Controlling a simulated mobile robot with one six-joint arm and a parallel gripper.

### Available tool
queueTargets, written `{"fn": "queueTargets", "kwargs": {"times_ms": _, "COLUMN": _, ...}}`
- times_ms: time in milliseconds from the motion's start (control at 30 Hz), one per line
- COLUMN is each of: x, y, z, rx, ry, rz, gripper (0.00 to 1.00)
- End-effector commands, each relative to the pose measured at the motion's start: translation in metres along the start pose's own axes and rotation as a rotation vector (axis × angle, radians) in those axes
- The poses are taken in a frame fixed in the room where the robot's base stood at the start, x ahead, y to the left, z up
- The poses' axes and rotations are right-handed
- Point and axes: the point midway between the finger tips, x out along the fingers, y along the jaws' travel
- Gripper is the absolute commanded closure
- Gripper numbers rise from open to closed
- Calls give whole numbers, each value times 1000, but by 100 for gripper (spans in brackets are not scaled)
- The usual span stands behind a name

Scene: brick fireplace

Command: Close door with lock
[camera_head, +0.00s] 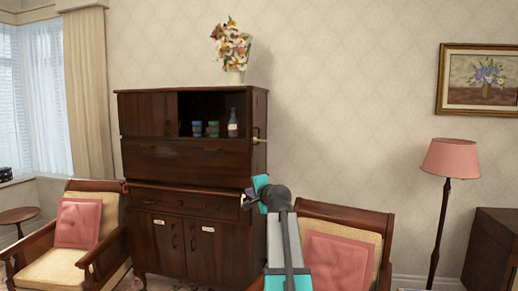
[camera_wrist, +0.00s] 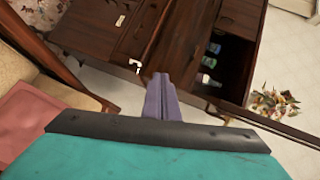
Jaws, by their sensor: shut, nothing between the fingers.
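The dark wooden cabinet (camera_head: 190,165) stands against the wall. Its upper left front is covered by a panel (camera_head: 148,115). The upper right compartment (camera_head: 213,104) is open. A pale metal fitting (camera_head: 259,140) sticks out at the right edge; I cannot tell whether it is the lock. Two lower doors (camera_head: 185,245) with small white labels look shut. My gripper (camera_head: 248,197) is by the cabinet's right front edge, at about drawer height. In the wrist view my gripper (camera_wrist: 159,82) is shut and empty, close to the cabinet front and a small pale fitting (camera_wrist: 135,64); contact is unclear.
Cups (camera_head: 204,129) and a bottle (camera_head: 232,122) stand inside the open compartment. A flower vase (camera_head: 234,76) stands on top. Armchairs with pink cushions flank the cabinet, one at left (camera_head: 75,230) and one at right (camera_head: 340,255). A floor lamp (camera_head: 450,160) stands farther right.

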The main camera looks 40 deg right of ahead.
Motion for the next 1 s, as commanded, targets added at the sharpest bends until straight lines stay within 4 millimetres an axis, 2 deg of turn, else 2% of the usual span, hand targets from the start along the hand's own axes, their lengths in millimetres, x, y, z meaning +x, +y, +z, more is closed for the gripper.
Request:
{"fn": "queueTargets", "kwargs": {"times_ms": 33, "x": -11, "y": -20, "z": -17, "rx": 19, "ry": 23, "rz": -34, "gripper": 100}}
{"fn": "queueTargets", "kwargs": {"times_ms": 200, "x": -51, "y": -80, "z": -62, "rx": 85, "ry": 87, "rz": -142, "gripper": 100}}
{"fn": "queueTargets", "kwargs": {"times_ms": 300, "x": -72, "y": -108, "z": -82, "rx": 115, "ry": 114, "rz": -194, "gripper": 100}}
{"fn": "queueTargets", "kwargs": {"times_ms": 400, "x": -87, "y": -127, "z": -94, "rx": 134, "ry": 131, "rz": -229, "gripper": 100}}
{"fn": "queueTargets", "kwargs": {"times_ms": 567, "x": -100, "y": -140, "z": -103, "rx": 150, "ry": 143, "rz": -256, "gripper": 100}}
{"fn": "queueTargets", "kwargs": {"times_ms": 1000, "x": -98, "y": -142, "z": -103, "rx": 150, "ry": 143, "rz": -257, "gripper": 100}}
